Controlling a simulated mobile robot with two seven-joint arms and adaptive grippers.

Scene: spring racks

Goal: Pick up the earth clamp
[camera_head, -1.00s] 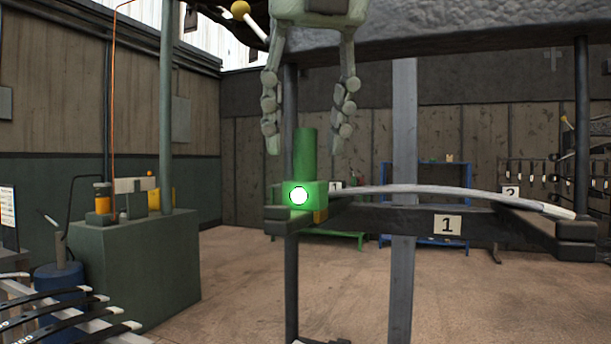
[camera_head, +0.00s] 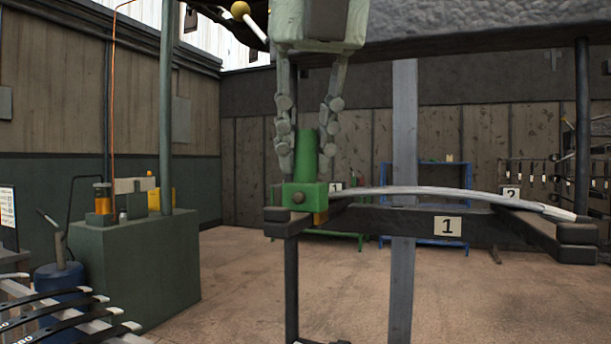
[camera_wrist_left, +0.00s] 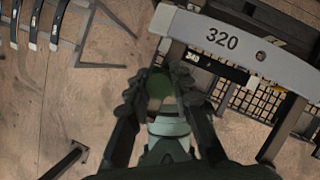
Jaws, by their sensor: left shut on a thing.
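In the left wrist view the green cylinder top (camera_wrist_left: 161,90) shows between the fingers. My right gripper is not in view.
The rack bar (camera_head: 400,219) carries a number 1 plate. A dark green cabinet (camera_head: 135,270) stands at left, with leaf springs (camera_head: 60,310) in front. A blue rack (camera_head: 450,210) is behind. In the wrist view a spring marked 320 (camera_wrist_left: 235,45) lies close by.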

